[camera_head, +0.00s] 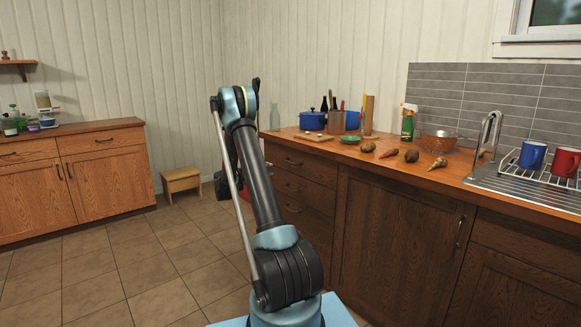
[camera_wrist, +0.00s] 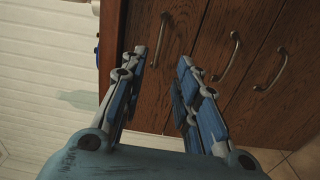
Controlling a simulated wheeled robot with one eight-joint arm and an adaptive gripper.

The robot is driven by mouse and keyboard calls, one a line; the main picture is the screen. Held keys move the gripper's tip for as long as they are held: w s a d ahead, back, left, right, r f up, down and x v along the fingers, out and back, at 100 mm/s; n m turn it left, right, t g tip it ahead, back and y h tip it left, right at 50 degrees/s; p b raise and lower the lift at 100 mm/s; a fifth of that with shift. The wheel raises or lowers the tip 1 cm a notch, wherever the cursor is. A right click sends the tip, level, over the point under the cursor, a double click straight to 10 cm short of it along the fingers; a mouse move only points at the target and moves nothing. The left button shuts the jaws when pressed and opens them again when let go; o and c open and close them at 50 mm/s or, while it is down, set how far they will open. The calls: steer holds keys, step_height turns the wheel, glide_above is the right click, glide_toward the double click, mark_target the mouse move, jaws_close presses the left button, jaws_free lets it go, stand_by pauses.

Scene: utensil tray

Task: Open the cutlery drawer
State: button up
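A wooden drawer stack stands under the counter, just right of my arm in the head view. Its top drawer (camera_head: 312,166) is shut and has a curved metal handle (camera_head: 293,162). No label shows which drawer holds cutlery. In the wrist view the stack lies sideways, with the top drawer's handle (camera_wrist: 160,38) furthest left, between and beyond my fingertips. My gripper (camera_wrist: 162,58) is open and empty, facing the drawer fronts, apparently apart from the handle. In the head view my arm hides the gripper.
The middle handle (camera_wrist: 226,57) and lower handle (camera_wrist: 271,70) are right of the fingers in the wrist view. The countertop (camera_head: 340,150) overhangs the drawers and holds pots and food. A small stool (camera_head: 181,180) stands behind on the tiled floor, which is clear at left.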

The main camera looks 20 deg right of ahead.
steer(key=x, duration=1.7)
steer(key=shift+w+d+f, duration=0.1)
steer(key=shift+w, duration=0.25)
jaws_close()
